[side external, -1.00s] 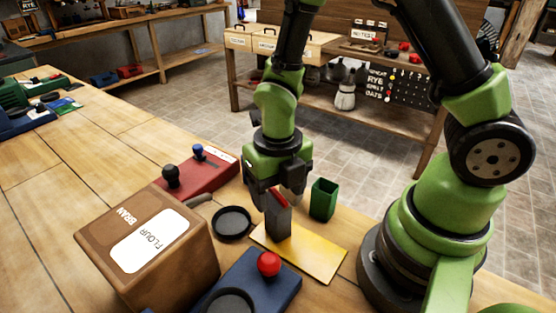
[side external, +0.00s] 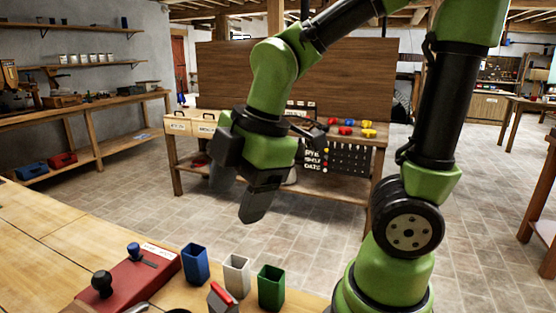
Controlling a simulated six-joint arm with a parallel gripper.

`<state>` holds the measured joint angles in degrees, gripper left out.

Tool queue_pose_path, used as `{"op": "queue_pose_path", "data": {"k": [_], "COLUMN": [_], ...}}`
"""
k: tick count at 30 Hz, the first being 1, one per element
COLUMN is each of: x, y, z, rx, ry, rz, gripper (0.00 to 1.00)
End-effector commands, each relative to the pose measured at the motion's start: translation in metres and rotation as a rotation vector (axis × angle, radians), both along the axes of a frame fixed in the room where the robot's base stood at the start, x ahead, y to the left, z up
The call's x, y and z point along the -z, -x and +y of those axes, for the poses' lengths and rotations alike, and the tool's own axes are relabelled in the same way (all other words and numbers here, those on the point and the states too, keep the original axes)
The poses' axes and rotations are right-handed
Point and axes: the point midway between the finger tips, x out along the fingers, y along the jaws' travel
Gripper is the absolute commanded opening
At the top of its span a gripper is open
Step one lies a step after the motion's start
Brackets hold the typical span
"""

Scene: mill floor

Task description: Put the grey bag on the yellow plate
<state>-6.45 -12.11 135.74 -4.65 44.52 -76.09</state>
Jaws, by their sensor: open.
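The grey bag (side external: 223,299), a narrow upright block with a red patch on top, is cut by the bottom edge of the side view; only its top shows. The yellow plate is out of the picture, so what the bag's base rests on cannot be seen now. My gripper (side external: 242,203) is raised well above the bag and clear of it, tilted, with its jaws open and nothing visible between them.
Blue (side external: 195,265), white (side external: 236,275) and green (side external: 271,287) open bins stand in a row behind the bag. A red box with knobs (side external: 130,279) lies to their left. A wooden bench (side external: 300,178) stands behind, across open floor.

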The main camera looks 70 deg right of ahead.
Motion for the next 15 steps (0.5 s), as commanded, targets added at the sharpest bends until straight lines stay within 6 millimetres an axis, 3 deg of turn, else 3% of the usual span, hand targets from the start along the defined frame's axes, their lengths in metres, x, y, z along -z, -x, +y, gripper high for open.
{"op": "queue_pose_path", "data": {"k": [3, 9, 15], "x": [-0.023, -0.045, -0.053], "y": [0.017, 0.044, 0.057], "z": [-0.005, -0.008, -0.008], "rx": [0.434, 1.026, 1.306], "ry": [-0.188, -0.519, -0.708], "rz": [-0.050, -0.070, -0.053], "gripper": [0.64, 0.64, 0.64]}}
